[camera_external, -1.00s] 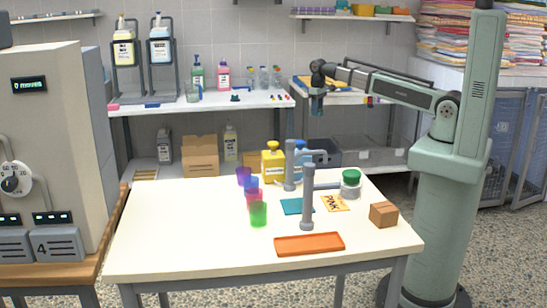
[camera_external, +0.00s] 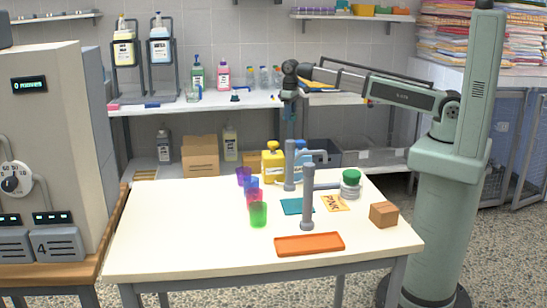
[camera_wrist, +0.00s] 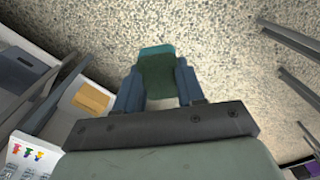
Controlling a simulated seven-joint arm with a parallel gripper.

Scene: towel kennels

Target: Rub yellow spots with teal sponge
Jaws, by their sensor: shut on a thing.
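In the wrist view my gripper (camera_wrist: 158,82) is shut on a teal sponge (camera_wrist: 157,52), which sticks out between the two blue fingers. Its upper edge is bright teal and its face is darker. Speckled floor lies beyond it. In the external view my gripper (camera_external: 289,118) points down in front of the back counter, behind the far edge of the white table and above it. The sponge is too small to make out clearly there. I cannot make out any yellow spots in either view.
The white table (camera_external: 170,240) holds coloured cups (camera_external: 258,213), two grey posts (camera_external: 307,200), a teal cloth (camera_external: 292,206), a yellow card (camera_external: 335,203), a green-lidded jar (camera_external: 350,185), a brown box (camera_external: 383,214) and an orange tray (camera_external: 309,243). Its left part is clear.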

